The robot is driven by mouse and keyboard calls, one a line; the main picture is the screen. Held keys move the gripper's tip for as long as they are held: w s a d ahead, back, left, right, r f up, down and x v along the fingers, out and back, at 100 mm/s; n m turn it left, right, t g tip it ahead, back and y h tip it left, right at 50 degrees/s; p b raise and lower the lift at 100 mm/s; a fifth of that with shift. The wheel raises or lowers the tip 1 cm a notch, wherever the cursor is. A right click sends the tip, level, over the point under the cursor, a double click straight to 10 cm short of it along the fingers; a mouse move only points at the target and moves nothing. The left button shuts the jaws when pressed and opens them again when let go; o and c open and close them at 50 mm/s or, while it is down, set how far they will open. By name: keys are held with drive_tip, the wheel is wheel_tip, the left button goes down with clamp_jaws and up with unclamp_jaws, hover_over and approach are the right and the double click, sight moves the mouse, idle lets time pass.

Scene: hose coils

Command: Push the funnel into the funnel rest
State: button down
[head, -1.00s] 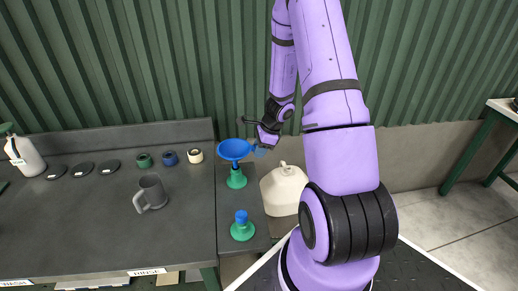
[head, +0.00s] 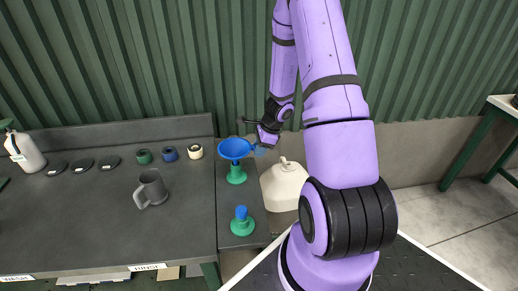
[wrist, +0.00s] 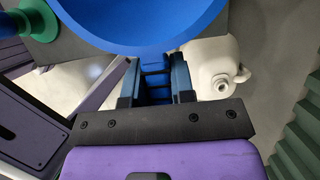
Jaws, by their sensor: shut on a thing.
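The blue funnel (head: 235,148) is upright, its wide bowl on top, over a green stand (head: 237,177) that looks like the funnel rest. Its lower end meets or enters the stand's top; I cannot tell how deep it sits. My gripper (head: 259,149) is at the funnel's right side, shut on its edge or tab. In the wrist view, my fingers (wrist: 155,82) close on a blue piece at the rim of the funnel bowl (wrist: 150,22). The bowl hides the stand beneath it there.
A second green stand with a blue top (head: 241,222) is nearer on the same narrow dark shelf (head: 229,203). A cream jug (head: 284,187) stands close on the right. A grey mug (head: 151,188) and several coloured rings are on the bench to the left. A corrugated green wall is behind.

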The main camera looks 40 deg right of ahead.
drive_tip(key=c, duration=0.9)
unclamp_jaws()
drive_tip(key=shift+v, duration=2.25)
drive_tip(key=v, duration=1)
drive_tip(key=shift+r, duration=0.4)
